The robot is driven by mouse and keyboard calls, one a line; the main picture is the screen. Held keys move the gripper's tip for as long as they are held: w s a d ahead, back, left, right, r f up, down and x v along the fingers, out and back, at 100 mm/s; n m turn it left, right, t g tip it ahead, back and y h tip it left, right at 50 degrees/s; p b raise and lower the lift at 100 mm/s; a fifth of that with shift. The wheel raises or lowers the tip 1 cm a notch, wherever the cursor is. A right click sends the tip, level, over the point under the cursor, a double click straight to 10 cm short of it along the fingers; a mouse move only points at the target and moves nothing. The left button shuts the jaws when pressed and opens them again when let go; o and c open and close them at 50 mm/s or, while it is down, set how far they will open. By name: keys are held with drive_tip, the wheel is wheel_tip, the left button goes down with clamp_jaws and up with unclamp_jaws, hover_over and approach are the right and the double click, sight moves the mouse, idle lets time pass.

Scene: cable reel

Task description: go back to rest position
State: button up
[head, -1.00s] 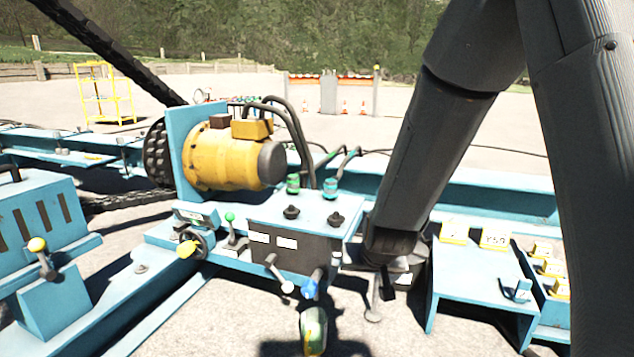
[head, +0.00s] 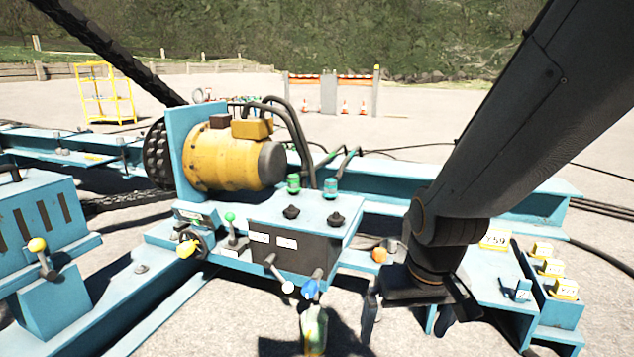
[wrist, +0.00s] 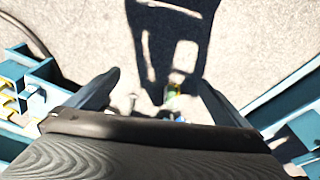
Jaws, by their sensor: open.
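My gripper (head: 416,318) hangs at the end of my arm, pointing down, at the right front of the blue machine in the head view. Its two dark fingers are spread apart with nothing between them. In the wrist view the fingers of my gripper (wrist: 157,98) stand apart over grey ground and a dark shadow. A small yellow-green item (wrist: 173,91) shows blurred between and beyond them. The arm hides part of the blue frame behind it.
The dark control box (head: 290,240) with levers stands left of my gripper. A blue stand with yellow blocks (head: 552,268) is at the right. A yellow motor (head: 225,157) is behind left. Cables (head: 602,208) lie at the far right. Open ground shows in front.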

drive_tip(key=s+a+r+n+g+y+p, duration=0.1)
drive_tip(key=s+a+r+n, duration=0.1)
drive_tip(key=s+a+r, duration=0.4)
drive_tip(key=s+a+r+n+g+y, duration=0.1)
drive_tip(key=s+a+r+n, duration=0.15)
drive_tip(key=s+a, duration=0.65)
drive_tip(key=d+r+m+h+p, duration=0.1)
drive_tip(key=d+r+m+p, duration=0.1)
drive_tip(key=d+r+p, duration=0.7)
drive_tip(key=d+r+m+h+p, duration=0.1)
drive_tip(key=d+r+m+p, duration=0.2)
drive_tip(key=d+r+p, duration=0.7)
wheel_tip(320, 180, up, 6)
drive_tip(key=p, duration=1.5)
drive_tip(key=shift+w+m, duration=0.35)
